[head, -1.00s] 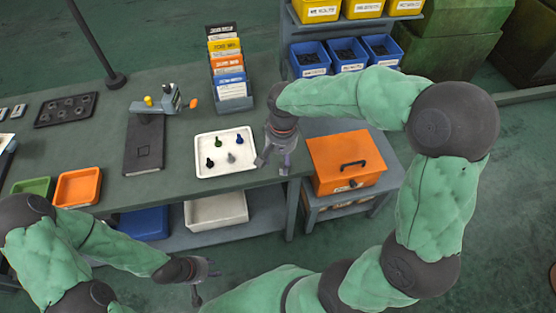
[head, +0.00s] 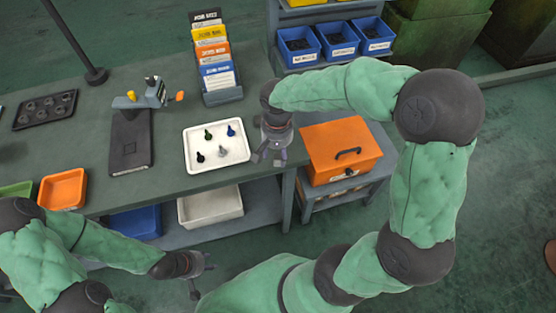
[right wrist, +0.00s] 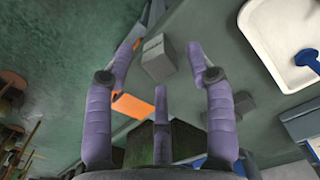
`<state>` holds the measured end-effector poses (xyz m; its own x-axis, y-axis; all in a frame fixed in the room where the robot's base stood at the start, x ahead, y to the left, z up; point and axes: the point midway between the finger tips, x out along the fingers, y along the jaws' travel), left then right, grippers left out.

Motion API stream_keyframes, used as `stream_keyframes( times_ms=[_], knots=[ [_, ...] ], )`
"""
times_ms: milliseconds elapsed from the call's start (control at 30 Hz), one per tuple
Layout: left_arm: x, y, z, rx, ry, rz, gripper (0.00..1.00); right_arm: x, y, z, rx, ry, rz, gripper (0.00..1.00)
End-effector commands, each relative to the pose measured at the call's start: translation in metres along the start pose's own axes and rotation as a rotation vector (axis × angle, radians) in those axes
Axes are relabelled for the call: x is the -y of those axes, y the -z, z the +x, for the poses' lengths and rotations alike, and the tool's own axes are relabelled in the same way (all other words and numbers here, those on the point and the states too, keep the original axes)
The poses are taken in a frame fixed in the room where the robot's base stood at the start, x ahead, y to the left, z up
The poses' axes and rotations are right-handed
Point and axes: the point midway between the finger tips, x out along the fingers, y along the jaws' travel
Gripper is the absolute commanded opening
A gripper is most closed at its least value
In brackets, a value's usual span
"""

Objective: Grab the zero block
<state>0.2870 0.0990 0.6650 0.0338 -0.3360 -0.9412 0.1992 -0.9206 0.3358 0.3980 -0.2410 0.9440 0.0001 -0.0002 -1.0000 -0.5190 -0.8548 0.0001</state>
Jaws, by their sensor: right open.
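A small grey block (right wrist: 158,58), which fits the zero block, sits on the dark green bench near its edge in the right wrist view. It lies ahead of my right gripper (right wrist: 159,60), in the gap between its spread purple fingers, and no finger is seen touching it. In the head view my right gripper (head: 268,158) points down beside the white tray, and I cannot make out the block there; the gripper likely covers it. My left gripper (head: 203,277) hangs in front of the bench with fingers apart and nothing in them.
The white tray (head: 190,150) with several small coloured pieces is just left of my right gripper. An orange box (head: 335,155) stands to the right. A card rack (head: 222,95) and a gauge stand (head: 130,145) are further back and left.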

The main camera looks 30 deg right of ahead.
Motion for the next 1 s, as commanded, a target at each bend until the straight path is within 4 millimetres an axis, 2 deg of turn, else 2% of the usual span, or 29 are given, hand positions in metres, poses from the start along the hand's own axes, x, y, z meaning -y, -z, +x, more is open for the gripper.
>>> stream_keyframes(
  times_ms=[33, 200, 433, 467, 600, 633, 667, 1000],
  knots=[
    [0.002, 0.0, 0.007, 0.0, 0.0, 0.0, 0.4, -0.002, -0.001, 0.011, 0.002, -0.001, 0.001, 0.55],
    [0.005, 0.001, 0.013, 0.0, 0.0, 0.0, 0.4, -0.002, -0.002, 0.032, 0.001, -0.001, -0.001, 0.55],
    [0.004, 0.001, 0.013, 0.0, 0.0, 0.0, 0.4, -0.002, -0.002, 0.033, 0.0, 0.0, 0.0, 0.55],
    [0.004, 0.001, 0.013, 0.0, 0.0, 0.0, 0.4, -0.002, -0.002, 0.033, 0.0, 0.0, 0.0, 0.52],
    [0.004, 0.001, 0.013, 0.0, 0.0, 0.0, 0.4, -0.002, -0.002, 0.033, 0.0, 0.0, -0.001, 0.13],
    [0.004, 0.001, 0.013, 0.0, 0.0, 0.0, 0.4, -0.002, -0.002, 0.033, 0.0, 0.0, -0.001, 0.04],
    [0.004, 0.001, 0.013, 0.0, 0.0, 0.0, 0.4, -0.002, -0.002, 0.033, 0.0, 0.0, -0.001, 0.0],
    [0.004, 0.001, 0.013, 0.0, 0.0, 0.0, 0.4, -0.002, -0.002, 0.032, 0.0, 0.001, -0.001, 0.0]
  ],
)
